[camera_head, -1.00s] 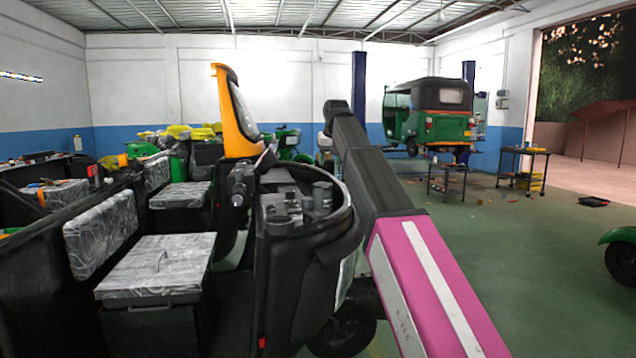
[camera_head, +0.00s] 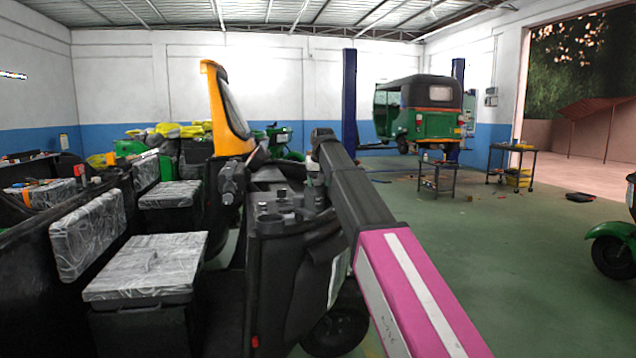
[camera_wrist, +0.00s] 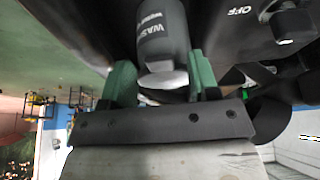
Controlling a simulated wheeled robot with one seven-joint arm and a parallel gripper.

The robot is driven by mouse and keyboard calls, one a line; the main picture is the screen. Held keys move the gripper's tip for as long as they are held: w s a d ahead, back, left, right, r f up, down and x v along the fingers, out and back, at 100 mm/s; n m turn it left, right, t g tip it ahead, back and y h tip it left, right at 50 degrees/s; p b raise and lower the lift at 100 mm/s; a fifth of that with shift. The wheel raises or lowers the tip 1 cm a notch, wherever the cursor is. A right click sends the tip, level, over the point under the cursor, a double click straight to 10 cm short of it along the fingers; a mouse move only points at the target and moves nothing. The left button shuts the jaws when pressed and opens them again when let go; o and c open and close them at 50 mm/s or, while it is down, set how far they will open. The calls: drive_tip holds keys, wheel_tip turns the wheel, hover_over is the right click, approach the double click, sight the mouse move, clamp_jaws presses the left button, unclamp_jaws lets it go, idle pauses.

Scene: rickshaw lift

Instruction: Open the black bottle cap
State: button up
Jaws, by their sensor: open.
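In the wrist view a dark grey cylinder (camera_wrist: 163,28) with white lettering starting "WAS" stands between my fingers. Its lighter grey end (camera_wrist: 163,80) points toward my gripper's palm. I cannot tell which part is the cap. My gripper (camera_wrist: 162,84) has two green fingers, one on each side of the cylinder, and is open around it. Whether either finger touches it is unclear. In the head view my arm reaches over the black front of the open rickshaw (camera_head: 290,250), and my gripper is largely hidden behind the arm's end.
Small dark cylindrical parts (camera_head: 270,222) stand on the rickshaw's front top, close to my arm. A yellow pillar (camera_head: 228,110) rises behind. Wrapped seats (camera_head: 145,268) lie to the left. The green floor (camera_head: 470,240) on the right is mostly open.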

sight(314, 182)
drive_tip(key=shift+c, duration=0.3)
clamp_jaws()
drive_tip(key=shift+w+r, duration=0.1)
drive_tip(key=shift+r, duration=0.1)
